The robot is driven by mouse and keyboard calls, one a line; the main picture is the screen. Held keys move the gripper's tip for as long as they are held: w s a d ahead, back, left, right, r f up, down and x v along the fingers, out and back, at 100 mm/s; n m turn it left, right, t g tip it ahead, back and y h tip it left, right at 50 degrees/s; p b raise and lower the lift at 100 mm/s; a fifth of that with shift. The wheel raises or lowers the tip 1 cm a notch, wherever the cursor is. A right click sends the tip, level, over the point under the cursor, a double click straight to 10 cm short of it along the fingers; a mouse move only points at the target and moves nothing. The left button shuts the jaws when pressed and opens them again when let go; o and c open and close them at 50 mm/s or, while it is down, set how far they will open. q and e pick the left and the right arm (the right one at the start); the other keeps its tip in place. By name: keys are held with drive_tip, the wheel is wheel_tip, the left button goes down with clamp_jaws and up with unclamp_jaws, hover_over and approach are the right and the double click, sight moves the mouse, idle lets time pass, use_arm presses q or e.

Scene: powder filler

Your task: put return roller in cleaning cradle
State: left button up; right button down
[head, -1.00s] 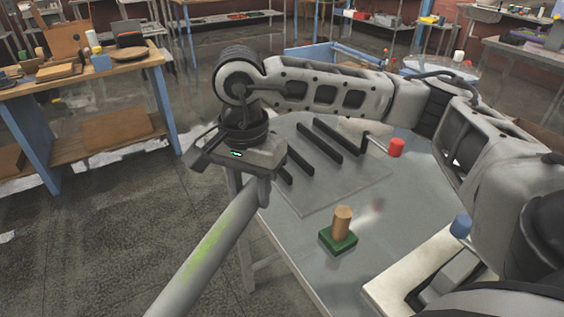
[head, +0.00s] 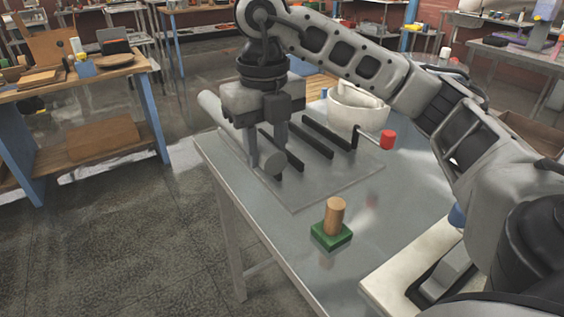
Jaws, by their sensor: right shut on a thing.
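The return roller (head: 229,122) is a long grey cylinder, its round near end (head: 273,164) facing me. My right gripper (head: 265,162) points down and is shut on the roller near that end. The cleaning cradle (head: 308,199) is a grey plate with several upright black bars on the metal table. The roller is at the cradle's left side, roughly in line with the bars. The gripper hides part of it and of the left bars, so I cannot tell whether it touches the cradle. My left gripper is not in view.
A wooden peg on a green base (head: 331,237) stands in front of the cradle. A red-ended crank handle (head: 387,140) sticks out at the cradle's right. A white bowl (head: 357,105) is behind. The table (head: 380,215) is clear between peg and crank.

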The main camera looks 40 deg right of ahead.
drive_tip(key=w+d+f, duration=0.1)
drive_tip(key=d+f, duration=0.1)
drive_tip(key=d, duration=0.1)
drive_tip(key=w+d+f, duration=0.2)
drive_tip(key=d+f, duration=0.1)
drive_tip(key=d, duration=0.1)
drive_tip(key=w+d+f, duration=0.1)
drive_tip(key=d+f, duration=0.1)
drive_tip(key=d, duration=0.1)
drive_tip(key=shift+w+d+f, duration=0.15)
drive_tip(key=shift+w+f, duration=0.05)
drive_tip(key=shift+f, duration=0.15)
drive_tip(key=shift+w+d+f, duration=0.2)
drive_tip(key=shift+d+f, duration=0.15)
drive_tip(key=shift+f, duration=0.1)
drive_tip(key=f, duration=0.3)
drive_tip(key=shift+w+d+f, duration=0.1)
drive_tip(key=shift+d, duration=0.15)
drive_tip(key=shift+f, duration=0.2)
